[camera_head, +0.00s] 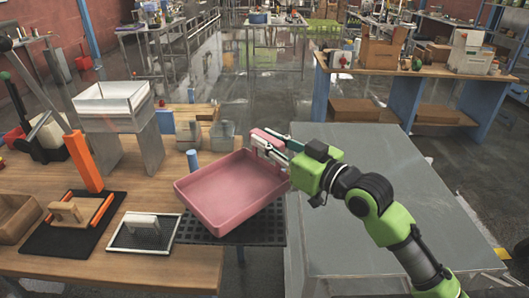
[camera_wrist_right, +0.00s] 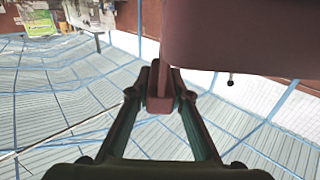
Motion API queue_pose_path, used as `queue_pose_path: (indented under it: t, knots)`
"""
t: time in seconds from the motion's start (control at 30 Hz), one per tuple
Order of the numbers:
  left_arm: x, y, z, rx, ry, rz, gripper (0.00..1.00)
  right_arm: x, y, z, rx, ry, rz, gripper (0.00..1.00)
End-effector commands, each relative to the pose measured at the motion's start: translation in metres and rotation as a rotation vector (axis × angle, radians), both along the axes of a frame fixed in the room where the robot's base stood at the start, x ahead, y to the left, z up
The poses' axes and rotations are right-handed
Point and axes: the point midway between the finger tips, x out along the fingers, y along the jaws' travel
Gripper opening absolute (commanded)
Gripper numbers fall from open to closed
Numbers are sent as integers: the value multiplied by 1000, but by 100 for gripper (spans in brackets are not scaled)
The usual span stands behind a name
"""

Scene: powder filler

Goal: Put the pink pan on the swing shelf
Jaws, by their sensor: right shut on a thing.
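The pink pan (camera_head: 226,190) is a shallow rectangular tray, empty, with its open side up. My right gripper (camera_head: 268,146) is shut on the pan's pink handle at its back right side. In the right wrist view the fingers (camera_wrist_right: 160,100) close around this handle, and the dark pinkish pan body (camera_wrist_right: 245,35) fills the upper right. The black perforated swing shelf (camera_head: 262,228) shows below the pan, at the right edge of the wooden table. The pan overlaps it in the picture and hides much of it. I cannot tell whether they touch. My left gripper is not in view.
The wooden table (camera_head: 130,270) holds a framed screen (camera_head: 143,237), a black mat (camera_head: 62,232) with a wooden block, a white bin (camera_head: 112,105) on a grey stand, and metal scoops (camera_head: 222,135). A grey metal surface (camera_head: 350,240) lies right of the shelf.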

Motion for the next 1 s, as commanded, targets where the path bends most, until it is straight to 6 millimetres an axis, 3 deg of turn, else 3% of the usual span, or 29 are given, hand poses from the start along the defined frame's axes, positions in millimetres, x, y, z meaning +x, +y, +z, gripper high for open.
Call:
queue_pose_path:
  t: [0.3,0.5,0.9,0.93,1.0]
  knots:
    - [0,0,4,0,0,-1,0,22,6,-25,4,-1,-1,0]
    - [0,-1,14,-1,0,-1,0,20,5,-50,3,-1,0,0]
    - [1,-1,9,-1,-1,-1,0,20,5,-58,4,-4,0,0]
    - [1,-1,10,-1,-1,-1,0,20,5,-58,1,-2,0,24]
    - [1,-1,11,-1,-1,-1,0,20,5,-58,1,-1,0,36]
